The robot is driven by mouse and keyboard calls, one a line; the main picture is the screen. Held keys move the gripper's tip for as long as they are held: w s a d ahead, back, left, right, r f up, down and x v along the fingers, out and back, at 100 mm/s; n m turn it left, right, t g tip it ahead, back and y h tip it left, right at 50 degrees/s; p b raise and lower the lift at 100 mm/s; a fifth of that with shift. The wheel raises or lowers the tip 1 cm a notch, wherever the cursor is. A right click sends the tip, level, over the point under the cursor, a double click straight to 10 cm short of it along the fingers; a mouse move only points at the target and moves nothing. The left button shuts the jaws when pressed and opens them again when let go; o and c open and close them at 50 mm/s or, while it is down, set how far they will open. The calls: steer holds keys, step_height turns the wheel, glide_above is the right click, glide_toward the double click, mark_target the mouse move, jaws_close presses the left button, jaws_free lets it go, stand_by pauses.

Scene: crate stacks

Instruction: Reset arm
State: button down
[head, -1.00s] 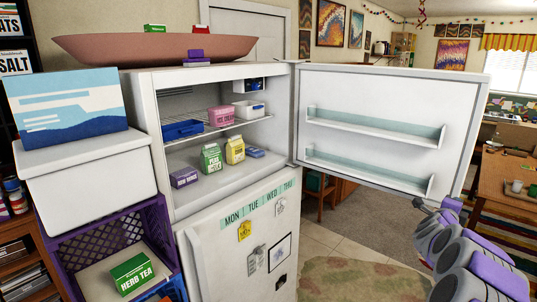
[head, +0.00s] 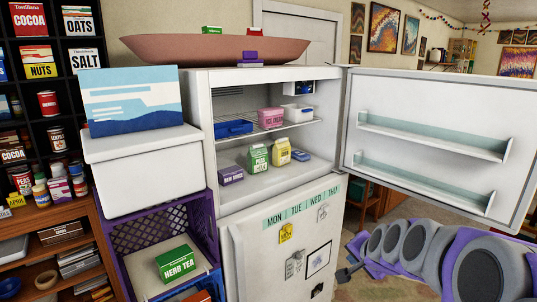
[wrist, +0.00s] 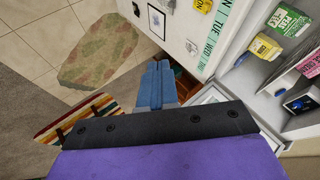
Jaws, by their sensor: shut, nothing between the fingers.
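My arm reaches in from the right edge in the head view, grey and purple. My gripper (head: 345,274) is at its left end, low in front of the fridge. In the wrist view my gripper (wrist: 159,66) has its two blue fingers pressed together with nothing between them. It points over the floor beside the fridge's lower front. The white fridge (head: 240,260) stands in the middle of the head view with its upper door (head: 430,125) swung open to the right.
Inside the fridge are a blue tray (head: 234,128), a pink carton (head: 271,118), and green (head: 257,158) and yellow (head: 281,154) cartons. A purple crate (head: 120,245) holding a herb tea box (head: 175,263) stands to the left, under a white bin (head: 140,175). A mat (wrist: 97,50) lies on the floor.

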steer(key=s+a+f+n+g, duration=0.25)
steer(key=s+a, duration=0.25)
steer(key=s, duration=0.4)
steer(key=s+a+f+n+g, duration=0.25)
steer(key=s+a+n, duration=0.2)
steer(key=s, duration=0.45)
steer(key=s+f+n+g, duration=0.1)
steer(key=s+g, duration=0.1)
steer(key=s, duration=0.8)
steer(key=s+f+n+g+b, duration=0.1)
steer(key=s+n+g, duration=0.1)
steer(key=s, duration=0.8)
steer(key=shift+d+f+g+h, duration=0.25)
steer(key=shift+d+g+h, duration=0.15)
steer(key=shift+g, duration=0.4)
